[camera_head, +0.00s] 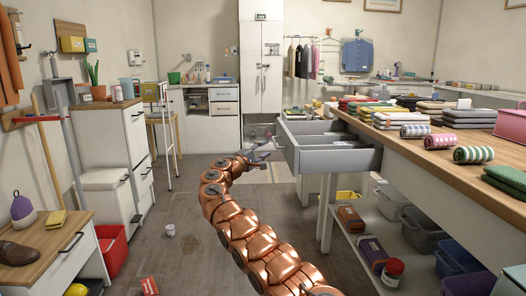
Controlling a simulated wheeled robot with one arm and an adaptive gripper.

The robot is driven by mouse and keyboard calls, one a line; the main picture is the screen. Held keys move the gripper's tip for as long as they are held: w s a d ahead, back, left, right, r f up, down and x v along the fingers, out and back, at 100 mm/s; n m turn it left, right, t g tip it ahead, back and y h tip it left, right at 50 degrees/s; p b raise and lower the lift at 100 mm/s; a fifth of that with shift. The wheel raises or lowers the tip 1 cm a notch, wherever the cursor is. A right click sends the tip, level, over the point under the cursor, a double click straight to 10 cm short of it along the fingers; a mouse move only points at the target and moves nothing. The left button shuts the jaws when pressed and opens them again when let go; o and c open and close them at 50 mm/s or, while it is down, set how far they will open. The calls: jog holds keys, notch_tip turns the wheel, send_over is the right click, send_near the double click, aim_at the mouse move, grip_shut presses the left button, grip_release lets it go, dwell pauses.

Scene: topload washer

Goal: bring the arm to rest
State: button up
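My copper-coloured arm (228,205) reaches from the bottom of the picture up and away over the floor, curving at its far end. My gripper (264,150) is small and far off, to the left of an open grey drawer (335,157). A gap shows between it and the drawer in the picture. Nothing can be made out in it, and its fingers are too small to tell open from shut. No topload washer can be made out.
The drawer juts from a long wooden table (440,160) stacked with folded cloths. Bins stand on its lower shelf. Left are a white cabinet (112,140), a red bin (112,252) and a low cabinet (50,262). A small can (170,230) stands on the mostly open floor.

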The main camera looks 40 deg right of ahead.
jog(key=shift+r, duration=0.1)
jog(key=s+a+r+g+y+p, duration=0.25)
jog(key=s+r+p, duration=0.45)
jog(key=r+p, duration=0.45)
jog(key=s+a+r+m+g+y+p, duration=0.1)
jog(key=s+a+r+m+y+p, duration=0.2)
jog(key=s, duration=0.5)
jog(key=s+a+r+g+p, duration=0.25)
jog(key=s+r+p, duration=0.2)
jog(key=s, duration=0.25)
jog(key=s+a+m+y+p, duration=0.1)
jog(key=s+a+y+p, duration=1.2)
jog(key=s+a, duration=2.2)
jog(key=p, duration=0.5)
jog(key=shift+s+a, duration=0.3)
jog(key=shift+a, duration=0.05)
